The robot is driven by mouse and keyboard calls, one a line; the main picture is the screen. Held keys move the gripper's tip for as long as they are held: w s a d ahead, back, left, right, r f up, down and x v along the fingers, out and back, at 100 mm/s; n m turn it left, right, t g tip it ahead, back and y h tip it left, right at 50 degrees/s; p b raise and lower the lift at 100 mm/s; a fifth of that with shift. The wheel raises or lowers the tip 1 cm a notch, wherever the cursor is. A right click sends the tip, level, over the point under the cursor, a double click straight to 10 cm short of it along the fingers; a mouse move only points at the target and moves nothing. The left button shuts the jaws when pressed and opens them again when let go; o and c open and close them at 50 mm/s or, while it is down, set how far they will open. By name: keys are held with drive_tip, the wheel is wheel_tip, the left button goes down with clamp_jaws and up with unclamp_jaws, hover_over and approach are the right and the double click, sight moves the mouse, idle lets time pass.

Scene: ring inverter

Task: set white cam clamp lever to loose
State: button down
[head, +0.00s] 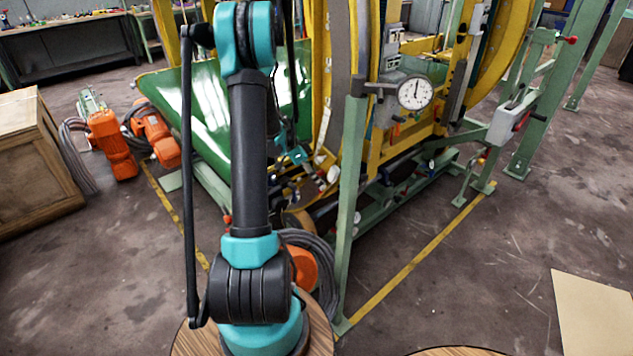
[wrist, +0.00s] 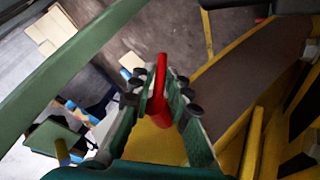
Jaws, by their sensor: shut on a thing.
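My gripper (wrist: 160,88) shows in the wrist view with its green fingers on either side of a red handle (wrist: 159,96), shut on it. The handle stands lengthwise between the black finger pads. I cannot tell from this view whether the handle belongs to the white cam clamp lever; no white lever body shows around it. In the head view, my arm hides much of the work area. A small white part (head: 333,174) shows at the lower frame just right of my arm, but it is too small to identify surely.
The yellow ring frame (head: 365,150) fills the middle. A dial gauge (head: 414,93) and a green post (head: 350,190) stand right of my arm. Orange motors (head: 111,143) and a wooden crate (head: 38,155) are on the left. Floor at the lower right is mostly clear.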

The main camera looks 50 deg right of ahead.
drive_tip(key=shift+s, duration=0.1)
drive_tip(key=c, duration=1.6)
unclamp_jaws()
drive_tip(key=v, duration=1.2)
